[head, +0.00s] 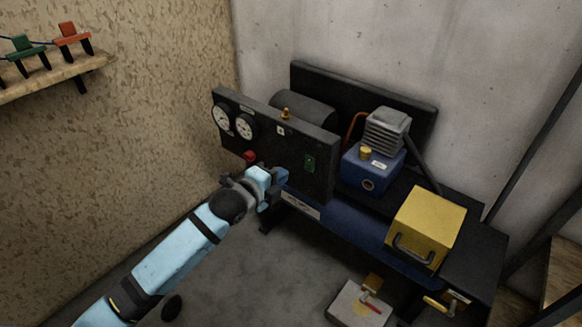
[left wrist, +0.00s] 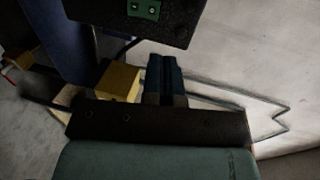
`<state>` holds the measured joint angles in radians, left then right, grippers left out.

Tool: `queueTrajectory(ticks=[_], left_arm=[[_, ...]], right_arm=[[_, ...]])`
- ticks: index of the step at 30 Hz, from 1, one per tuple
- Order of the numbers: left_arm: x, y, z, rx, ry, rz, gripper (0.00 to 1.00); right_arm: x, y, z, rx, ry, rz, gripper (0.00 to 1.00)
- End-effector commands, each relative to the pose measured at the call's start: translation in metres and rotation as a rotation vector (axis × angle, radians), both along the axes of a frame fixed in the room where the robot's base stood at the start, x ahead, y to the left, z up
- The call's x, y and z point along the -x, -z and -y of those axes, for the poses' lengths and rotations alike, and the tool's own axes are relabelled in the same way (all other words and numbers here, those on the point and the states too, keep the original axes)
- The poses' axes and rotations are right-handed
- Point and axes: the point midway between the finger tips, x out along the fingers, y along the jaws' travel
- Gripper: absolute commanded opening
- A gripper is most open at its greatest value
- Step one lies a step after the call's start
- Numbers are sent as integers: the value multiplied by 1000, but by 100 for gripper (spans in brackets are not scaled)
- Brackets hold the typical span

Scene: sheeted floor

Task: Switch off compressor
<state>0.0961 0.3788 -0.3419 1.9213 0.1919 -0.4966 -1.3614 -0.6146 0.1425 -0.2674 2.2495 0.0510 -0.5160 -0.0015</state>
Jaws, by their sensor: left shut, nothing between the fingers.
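The compressor stands by the wall, with a black upright panel (head: 275,140) in front of a dark tank and a blue pump unit (head: 372,172). A small green switch plate (head: 309,163) sits on the panel's right part; it also shows at the top of the left wrist view (left wrist: 144,9), with two small light dots. A red knob (head: 249,156) is at the panel's lower left. My left gripper (head: 281,177) is shut and empty, near the panel's lower edge, left of and below the switch plate. Its closed fingers also show in the left wrist view (left wrist: 164,65). My right gripper is out of view.
Two round gauges (head: 234,122) are on the panel's left. A yellow box (head: 427,227) with a dark handle sits at the compressor's right end. A pale block with a red lever (head: 358,304) is on the floor. A shelf with clamps (head: 60,76) hangs upper left.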

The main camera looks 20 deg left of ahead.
Motion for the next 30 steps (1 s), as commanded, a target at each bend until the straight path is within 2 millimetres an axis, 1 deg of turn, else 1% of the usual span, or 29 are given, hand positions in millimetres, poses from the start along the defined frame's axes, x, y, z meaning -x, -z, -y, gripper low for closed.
queueTrajectory(ticks=[1, 6, 21, 24, 26, 29, 30], left_arm=[[8, -4, -3, -3, 0, -1, 0], [20, -10, -7, -1, 0, -1, 0], [22, -11, -8, 1, 0, 0, 0], [25, -9, -7, 14, -2, -8, 0], [32, -2, -4, 54, -9, -32, 0], [60, 19, 7, 209, -41, -124, 0], [76, 30, 12, 303, -64, -177, 0]], right_arm=[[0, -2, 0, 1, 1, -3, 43], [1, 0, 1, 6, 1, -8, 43], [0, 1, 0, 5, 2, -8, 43], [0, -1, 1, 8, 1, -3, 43], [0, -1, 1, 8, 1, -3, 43], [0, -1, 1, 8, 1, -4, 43], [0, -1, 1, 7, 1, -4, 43]])
